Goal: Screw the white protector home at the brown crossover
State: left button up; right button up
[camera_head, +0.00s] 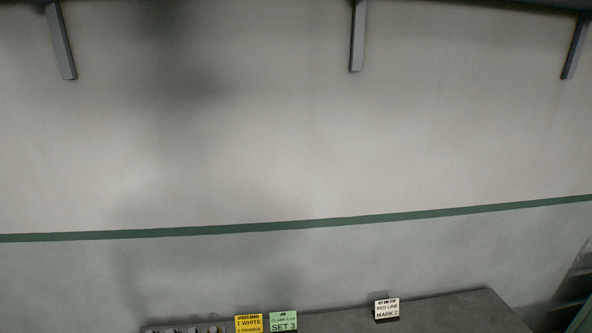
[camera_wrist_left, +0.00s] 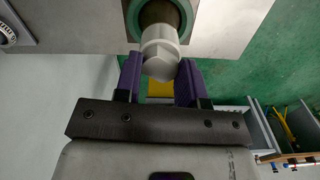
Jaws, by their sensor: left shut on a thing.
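The white protector (camera_wrist_left: 160,50) is in the left wrist view, between the two purple fingers of my left gripper (camera_wrist_left: 161,80). The gripper is shut on it. The protector sits at the end of a brown piece (camera_wrist_left: 160,13), likely the crossover, of which only a short part shows at the top of the picture. A green ring (camera_wrist_left: 134,20) surrounds the brown piece in a grey plate. I cannot tell how far the protector is threaded on. The head view shows neither gripper and none of these parts.
In the head view, a dark bench top (camera_head: 450,312) carries a yellow card (camera_head: 249,323), a green card (camera_head: 283,321) and a white card (camera_head: 387,309). In the left wrist view, a grey bin (camera_wrist_left: 262,135) and a tray of tools (camera_wrist_left: 292,135) lie at the lower right.

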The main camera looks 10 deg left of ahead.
pick_arm(q)
jog(key=m, duration=1.2)
jog(key=m, duration=0.3)
jog(key=shift+f+b, duration=0.1)
jog(key=shift+b, duration=0.3)
jog(key=m, duration=0.8)
jog(key=shift+b, duration=0.4)
jog(key=o, duration=0.4)
grip_shut()
